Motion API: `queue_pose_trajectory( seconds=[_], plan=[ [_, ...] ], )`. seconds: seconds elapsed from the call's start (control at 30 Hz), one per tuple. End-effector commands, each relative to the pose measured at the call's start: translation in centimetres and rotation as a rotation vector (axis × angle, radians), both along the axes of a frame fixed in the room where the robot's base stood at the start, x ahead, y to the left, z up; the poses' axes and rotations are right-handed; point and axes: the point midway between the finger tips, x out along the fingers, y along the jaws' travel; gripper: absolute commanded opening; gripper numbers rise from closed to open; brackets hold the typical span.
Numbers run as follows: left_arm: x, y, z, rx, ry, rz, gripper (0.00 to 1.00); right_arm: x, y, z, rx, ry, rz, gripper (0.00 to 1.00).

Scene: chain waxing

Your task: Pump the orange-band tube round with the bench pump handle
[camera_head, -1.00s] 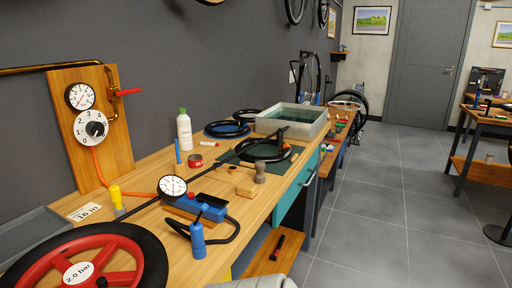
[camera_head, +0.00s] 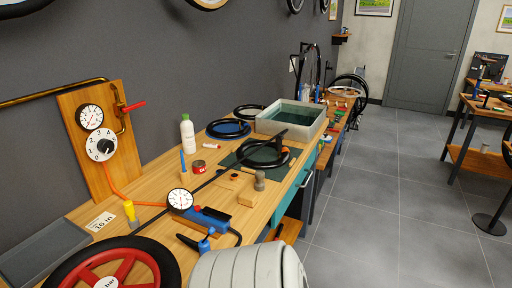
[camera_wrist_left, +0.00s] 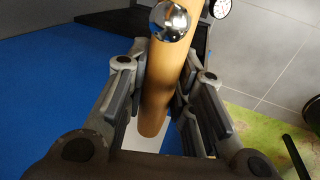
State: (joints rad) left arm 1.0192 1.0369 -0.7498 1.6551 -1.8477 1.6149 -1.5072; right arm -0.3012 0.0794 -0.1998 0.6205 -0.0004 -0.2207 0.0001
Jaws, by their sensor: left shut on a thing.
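The orange-band tube (camera_head: 262,154) is a black ring lying on the dark green mat on the bench. A long thin dark line runs from near the gauge toward it. The round white gauge (camera_head: 180,199) stands by a blue pump body (camera_head: 211,219) with a black hose. In the left wrist view my left gripper (camera_wrist_left: 160,100) is shut around a pale wooden handle (camera_wrist_left: 156,98), with a chrome ball (camera_wrist_left: 169,21) by its upper part. My left gripper is not seen in the head view, and my right gripper is in neither view.
A red-spoked wheel (camera_head: 120,268) lies at the near left. A wooden board (camera_head: 118,160) with dials stands at the wall. A white bottle (camera_head: 187,133), red tape roll (camera_head: 198,167), wooden block (camera_head: 249,197) and water basin (camera_head: 262,122) are on the bench.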

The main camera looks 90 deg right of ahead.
Motion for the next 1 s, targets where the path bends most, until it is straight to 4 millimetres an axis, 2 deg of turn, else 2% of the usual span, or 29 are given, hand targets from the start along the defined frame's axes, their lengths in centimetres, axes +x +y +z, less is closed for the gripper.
queue_pose_trajectory(
  seconds=[0.03,0.27,0.37,0.9,1.0],
  plan=[
    [0.1,0.2,0.6,0.002,-0.007,0.005,0.0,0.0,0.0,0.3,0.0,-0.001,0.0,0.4],
    [0.1,0.1,0.4,0.002,-0.006,0.004,0.0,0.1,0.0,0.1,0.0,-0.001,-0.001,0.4],
    [0.1,0.1,-0.5,0.002,-0.005,0.003,0.0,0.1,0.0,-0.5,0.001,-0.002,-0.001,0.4],
    [0.0,0.0,-11.7,0.0,0.002,0.001,0.0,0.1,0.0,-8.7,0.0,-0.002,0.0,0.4],
    [-0.1,0.0,-13.8,0.001,0.003,0.001,0.0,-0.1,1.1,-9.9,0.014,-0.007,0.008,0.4]
  ],
)
